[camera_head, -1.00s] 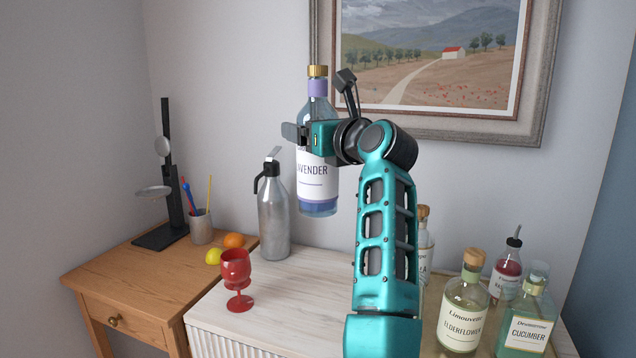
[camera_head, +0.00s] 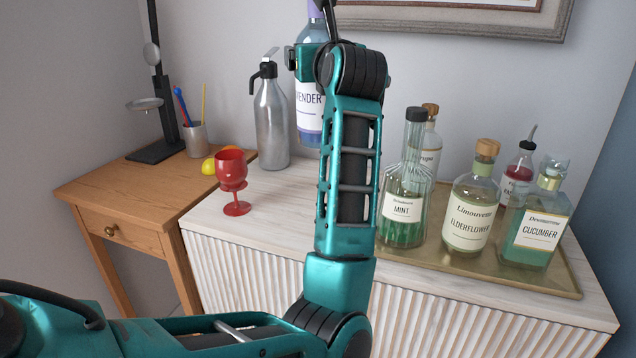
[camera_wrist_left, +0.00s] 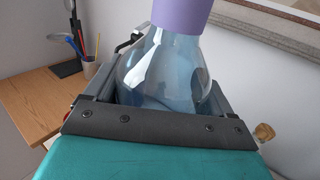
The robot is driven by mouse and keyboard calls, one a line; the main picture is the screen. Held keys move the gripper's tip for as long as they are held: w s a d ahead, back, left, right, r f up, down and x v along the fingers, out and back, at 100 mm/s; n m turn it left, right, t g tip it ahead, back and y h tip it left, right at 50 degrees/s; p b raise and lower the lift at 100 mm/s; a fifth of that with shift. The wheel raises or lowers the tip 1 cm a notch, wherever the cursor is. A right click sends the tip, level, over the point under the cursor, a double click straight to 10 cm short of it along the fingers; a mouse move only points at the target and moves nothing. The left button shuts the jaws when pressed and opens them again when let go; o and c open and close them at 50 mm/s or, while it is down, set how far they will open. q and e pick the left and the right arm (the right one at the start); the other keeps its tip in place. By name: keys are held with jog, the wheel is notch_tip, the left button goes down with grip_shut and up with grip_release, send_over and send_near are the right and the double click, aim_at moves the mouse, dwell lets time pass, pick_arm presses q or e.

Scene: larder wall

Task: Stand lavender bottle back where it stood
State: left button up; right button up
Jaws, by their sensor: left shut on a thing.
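The lavender bottle (camera_head: 309,112) is pale blue with a white label, and its top is cut off by the upper edge of the head view. My left gripper (camera_head: 304,62) is shut on its upper body and holds it upright. In the left wrist view the blue bottle shoulder (camera_wrist_left: 165,75) and purple neck band (camera_wrist_left: 182,14) rise between the jaws. My right gripper is not in view.
A gold tray (camera_head: 470,268) on the white cabinet holds several bottles, including mint (camera_head: 403,205), elderflower (camera_head: 468,212) and cucumber (camera_head: 536,235). A grey siphon (camera_head: 271,125) and red goblet (camera_head: 233,180) stand to the left. The cabinet top around the goblet is bare.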

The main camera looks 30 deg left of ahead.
aim_at(317, 134)
pick_arm(q)
notch_tip(317, 134, down, 13)
jog(key=shift+r+b, duration=0.1)
jog(key=shift+b, duration=0.9)
jog(key=shift+f, duration=0.6)
notch_tip(317, 134, down, 4)
jog(key=shift+f+b, duration=0.1)
jog(key=shift+b, duration=0.45)
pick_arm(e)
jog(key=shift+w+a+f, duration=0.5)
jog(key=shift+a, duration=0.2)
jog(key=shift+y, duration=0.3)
pick_arm(q)
jog(key=shift+f, duration=0.1)
jog(key=o, duration=1.4)
jog(key=shift+f, duration=0.15)
jog(key=shift+c, duration=0.2)
